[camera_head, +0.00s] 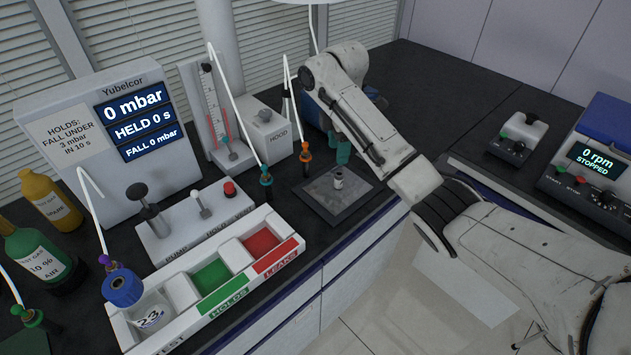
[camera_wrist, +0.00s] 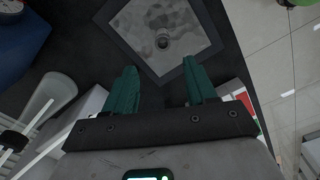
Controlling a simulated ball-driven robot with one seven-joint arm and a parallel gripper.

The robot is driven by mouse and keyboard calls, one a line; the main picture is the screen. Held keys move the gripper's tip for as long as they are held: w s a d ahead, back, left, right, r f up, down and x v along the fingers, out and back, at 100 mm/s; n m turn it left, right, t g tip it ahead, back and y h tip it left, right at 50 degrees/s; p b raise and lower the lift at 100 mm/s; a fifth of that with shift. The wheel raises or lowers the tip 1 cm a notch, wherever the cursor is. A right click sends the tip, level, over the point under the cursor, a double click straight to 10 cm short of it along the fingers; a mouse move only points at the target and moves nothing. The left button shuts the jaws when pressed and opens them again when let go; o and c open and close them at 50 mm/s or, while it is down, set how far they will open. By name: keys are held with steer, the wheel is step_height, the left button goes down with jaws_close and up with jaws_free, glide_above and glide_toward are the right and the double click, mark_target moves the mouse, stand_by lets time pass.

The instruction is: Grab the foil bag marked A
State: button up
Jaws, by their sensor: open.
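A flat, mottled grey foil bag (camera_wrist: 185,22) lies on a dark square mat (camera_wrist: 146,66) in the wrist view, with a small round upright neck (camera_wrist: 162,42) near its middle. In the head view the teal fingers (camera_head: 342,151) show just behind the bag, partly hidden by my arm.
An orange-fitted hose (camera_head: 305,155) and a teal-fitted hose (camera_head: 266,178) stand left of the bag. The TEST, HOLDS and LEAKS rack (camera_head: 232,304), holding a blue-capped jar (camera_head: 123,290), is front left. A pressure unit (camera_head: 95,140) stands behind. The bench's front edge is close.

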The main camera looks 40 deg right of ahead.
mark_target(338, 177)
step_height(338, 177, down, 5)
steer(key=shift+f, duration=0.1)
steer(key=shift+s+f+p, duration=0.15)
steer(key=shift+f+p, duration=0.15)
steer(key=shift+f, duration=1.1)
steer(key=shift+s+f+p, duration=0.15)
steer(key=shift+f+p, duration=0.1)
steer(key=shift+f, duration=1.1)
jaws_close()
